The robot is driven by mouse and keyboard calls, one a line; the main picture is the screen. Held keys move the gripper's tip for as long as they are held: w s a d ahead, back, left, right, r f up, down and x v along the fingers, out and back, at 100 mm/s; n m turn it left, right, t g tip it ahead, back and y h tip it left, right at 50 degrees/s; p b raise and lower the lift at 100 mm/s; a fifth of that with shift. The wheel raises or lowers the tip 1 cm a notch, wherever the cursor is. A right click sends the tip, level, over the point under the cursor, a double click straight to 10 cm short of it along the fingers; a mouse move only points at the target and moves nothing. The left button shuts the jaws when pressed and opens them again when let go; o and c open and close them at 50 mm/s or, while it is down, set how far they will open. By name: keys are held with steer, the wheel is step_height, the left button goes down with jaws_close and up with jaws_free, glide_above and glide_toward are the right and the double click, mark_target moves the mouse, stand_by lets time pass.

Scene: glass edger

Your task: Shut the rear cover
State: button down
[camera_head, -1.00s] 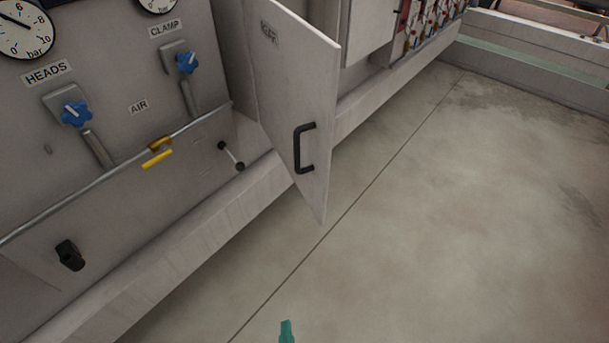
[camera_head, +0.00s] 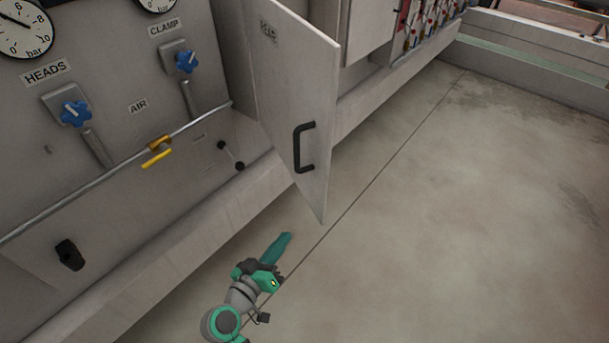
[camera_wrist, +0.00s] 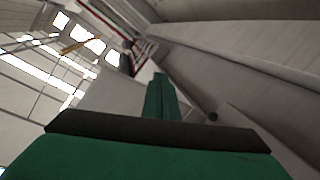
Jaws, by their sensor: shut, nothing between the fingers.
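The rear cover (camera_head: 300,100) is a grey hinged panel with a black handle (camera_head: 304,148) and a small label near its top. It stands swung open, out from the machine front over the floor. My gripper (camera_head: 286,238) is green, shut and empty. In the head view it appears below the cover's lower corner, apart from the handle, pointing up and to the right. In the wrist view the shut fingers (camera_wrist: 160,90) point ahead along the pale machine side. I cannot make out the cover's handle in the wrist view.
Left of the cover, the machine front carries blue knobs (camera_head: 75,113), gauges (camera_head: 25,30), a pipe with a yellow lever (camera_head: 157,158) and a black knob (camera_head: 69,255). A ledge (camera_head: 185,230) runs along its foot. The concrete floor (camera_head: 450,220) at right is clear.

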step_height(320, 180, up, 12)
steer(key=w+a+m+g+h, duration=0.2)
steer(key=a+m+h, duration=0.1)
steer(key=m+h, duration=0.25)
steer(key=m+g+h, duration=0.3)
steer(key=m+g, duration=0.2)
steer(key=m, duration=0.3)
glide_toward(319, 171)
steer(key=x, duration=0.6)
steer(key=shift+d+r, duration=0.15)
steer(key=shift+d, duration=0.1)
